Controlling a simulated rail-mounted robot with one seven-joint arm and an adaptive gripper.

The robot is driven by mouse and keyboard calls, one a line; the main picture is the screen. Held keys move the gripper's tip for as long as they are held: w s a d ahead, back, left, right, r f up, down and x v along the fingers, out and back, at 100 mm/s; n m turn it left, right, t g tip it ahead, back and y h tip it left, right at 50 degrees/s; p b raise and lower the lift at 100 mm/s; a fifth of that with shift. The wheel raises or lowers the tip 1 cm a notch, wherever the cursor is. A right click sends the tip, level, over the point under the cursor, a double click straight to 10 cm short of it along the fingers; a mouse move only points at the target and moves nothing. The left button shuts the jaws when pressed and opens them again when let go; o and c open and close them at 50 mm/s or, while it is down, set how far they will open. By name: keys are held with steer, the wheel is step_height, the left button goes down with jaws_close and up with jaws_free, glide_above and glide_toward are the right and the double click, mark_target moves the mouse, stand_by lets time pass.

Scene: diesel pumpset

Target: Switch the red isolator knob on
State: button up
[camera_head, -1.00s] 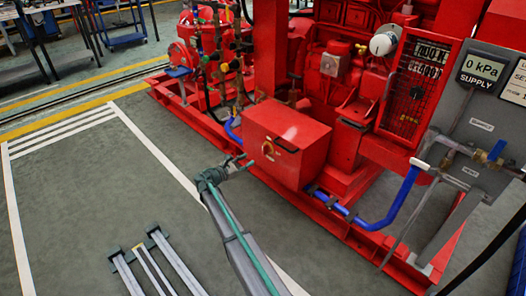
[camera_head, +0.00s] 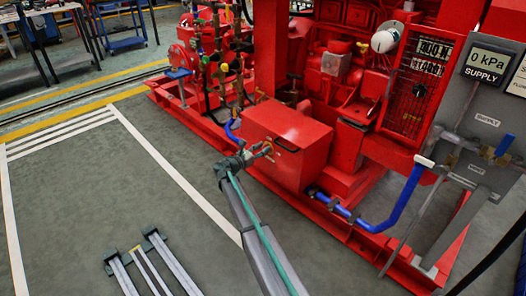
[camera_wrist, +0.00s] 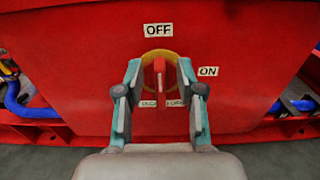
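The red isolator knob (camera_wrist: 159,66) sits on a yellow round plate (camera_wrist: 160,55) on the front of a red box (camera_head: 287,139). Its bar stands upright, in line with the OFF label (camera_wrist: 158,30) above it. The ON label (camera_wrist: 208,71) is to the right of the knob. My gripper (camera_wrist: 159,73) is open, with one finger on each side of the knob in the wrist view and a visible gap on both sides. In the head view my gripper (camera_head: 267,151) is at the box front and largely hides the knob.
Blue hoses (camera_head: 385,212) run right of the box near a grey supply panel (camera_head: 478,125). Red pump machinery (camera_head: 340,85) stands behind.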

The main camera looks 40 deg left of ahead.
steer(key=shift+w, duration=0.45)
jaws_close()
